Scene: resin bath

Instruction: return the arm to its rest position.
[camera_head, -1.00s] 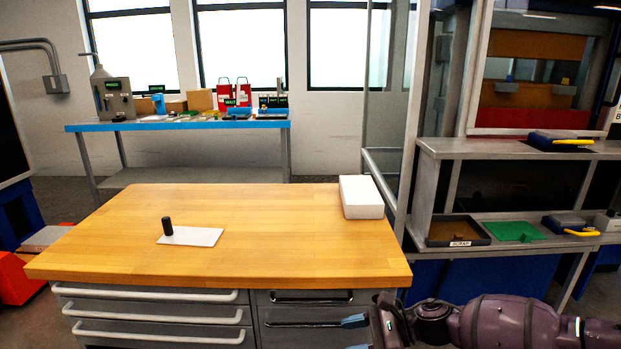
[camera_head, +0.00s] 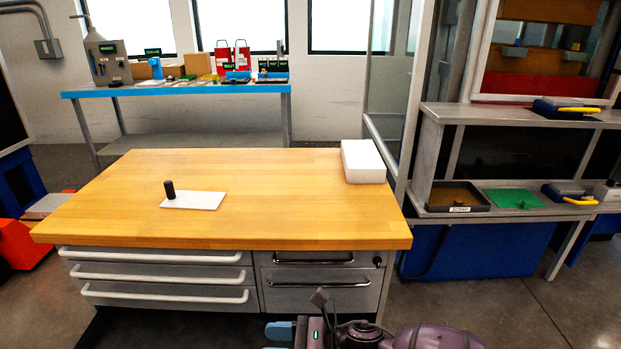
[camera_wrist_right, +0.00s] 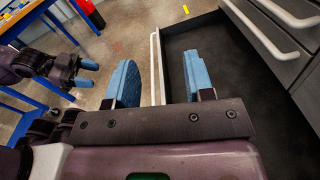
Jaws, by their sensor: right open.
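My right gripper (camera_head: 273,340) is at the bottom edge of the head view, in front of the workbench's drawers.
The wooden workbench (camera_head: 270,215) carries a white plate (camera_head: 205,201), a dark upright cylinder (camera_head: 169,190) and a white block (camera_head: 362,161). A grey shelf unit (camera_head: 437,160) with a scrap tray (camera_head: 432,207) stands right. A blue-edged table (camera_head: 200,90) is behind. Floor is clear at lower right.

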